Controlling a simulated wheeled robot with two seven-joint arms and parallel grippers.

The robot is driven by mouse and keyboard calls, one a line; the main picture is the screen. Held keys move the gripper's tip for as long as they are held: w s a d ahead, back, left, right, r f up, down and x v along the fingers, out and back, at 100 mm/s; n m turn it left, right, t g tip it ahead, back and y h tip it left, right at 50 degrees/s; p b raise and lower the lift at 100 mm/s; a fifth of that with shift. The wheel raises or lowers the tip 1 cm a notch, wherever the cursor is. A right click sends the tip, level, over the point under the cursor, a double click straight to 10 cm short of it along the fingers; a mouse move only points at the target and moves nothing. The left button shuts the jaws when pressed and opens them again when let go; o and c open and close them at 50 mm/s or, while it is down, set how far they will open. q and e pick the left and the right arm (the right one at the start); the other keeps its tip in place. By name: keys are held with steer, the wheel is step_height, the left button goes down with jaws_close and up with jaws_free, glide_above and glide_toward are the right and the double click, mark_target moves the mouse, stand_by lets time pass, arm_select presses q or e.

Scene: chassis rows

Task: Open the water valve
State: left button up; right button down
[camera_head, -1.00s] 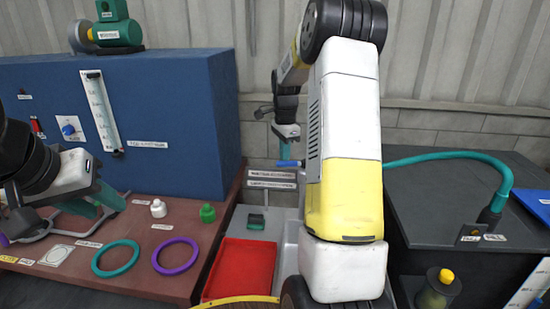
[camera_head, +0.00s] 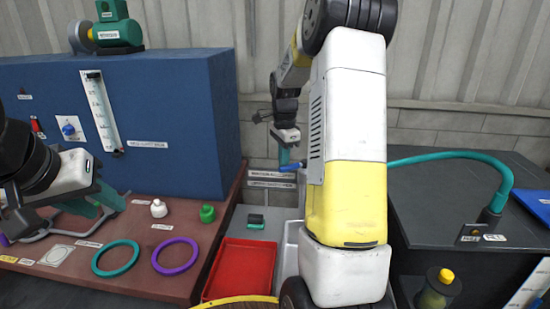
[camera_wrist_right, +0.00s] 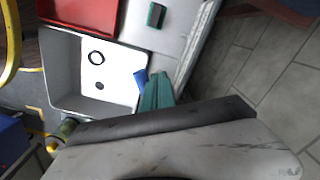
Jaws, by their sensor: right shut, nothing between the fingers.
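A small blue lever (camera_head: 292,167), which looks like the water valve's handle, sits above the labels behind the sink. It also shows in the right wrist view (camera_wrist_right: 140,79), beside the fingertips. My right gripper (camera_head: 284,157) is shut with nothing between its teal fingers (camera_wrist_right: 157,91). Its tips are right at the blue lever; I cannot tell whether they touch it. The valve body and most of the lever's mount are hidden by my right arm. My left gripper (camera_head: 95,203) is over the left bench; its finger gap is unclear.
The white sink (camera_wrist_right: 65,72) lies below the right gripper. A red tray (camera_head: 240,268) is to its left. The left bench holds a teal ring (camera_head: 116,241), a purple ring (camera_head: 158,262) and a blue cabinet (camera_head: 185,100). A teal hose (camera_head: 450,155) curves over the dark right bench.

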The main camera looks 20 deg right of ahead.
steer(key=shift+s, duration=0.95)
steer(key=shift+s, duration=0.35)
steer(key=shift+r, duration=3.5)
